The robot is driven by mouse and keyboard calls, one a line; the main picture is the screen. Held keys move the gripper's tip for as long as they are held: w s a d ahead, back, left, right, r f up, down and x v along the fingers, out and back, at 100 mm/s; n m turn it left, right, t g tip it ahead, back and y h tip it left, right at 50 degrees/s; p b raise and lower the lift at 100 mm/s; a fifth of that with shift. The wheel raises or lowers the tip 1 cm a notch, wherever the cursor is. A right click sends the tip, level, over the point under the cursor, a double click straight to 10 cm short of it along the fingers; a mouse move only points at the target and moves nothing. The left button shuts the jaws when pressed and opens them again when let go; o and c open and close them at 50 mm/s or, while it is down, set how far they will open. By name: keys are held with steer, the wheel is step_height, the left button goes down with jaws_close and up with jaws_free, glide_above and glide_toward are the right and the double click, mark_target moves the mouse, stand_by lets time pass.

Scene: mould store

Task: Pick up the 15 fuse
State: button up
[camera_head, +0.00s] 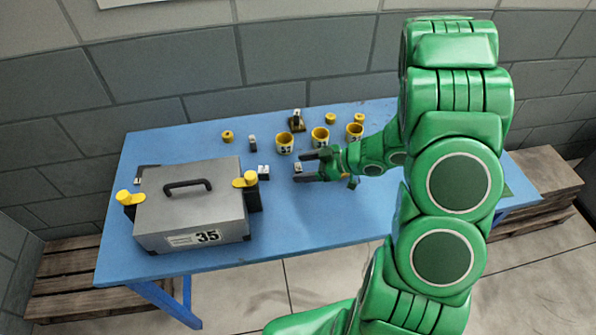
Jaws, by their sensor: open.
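Several small black-and-white blocks that look like fuses are on the blue table. One fuse (298,167) lies at the open tips of my gripper, between or just beyond them; I cannot tell if they touch. Another fuse (264,172) lies to its left, near the grey case. A third fuse (252,143) stands farther back. A further one (296,116) is upright in a dark yellowish holder at the back. Their numbers are too small to read, so I cannot tell which is 15. My gripper (306,166) is open, low over the table, pointing left.
A grey case (195,215) marked 35, with yellow-topped clamps at both sides, fills the table's left. Yellow cups (285,145) stand in a row behind my gripper, with small yellow knobs (227,137) around them. The blue table (310,220) is clear in front.

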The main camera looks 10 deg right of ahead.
steer(key=shift+w+a+f, duration=0.15)
steer(key=shift+a+f, duration=0.05)
steer(key=shift+a, duration=0.2)
steer(key=c, duration=1.2)
steer(key=shift+o, duration=0.2)
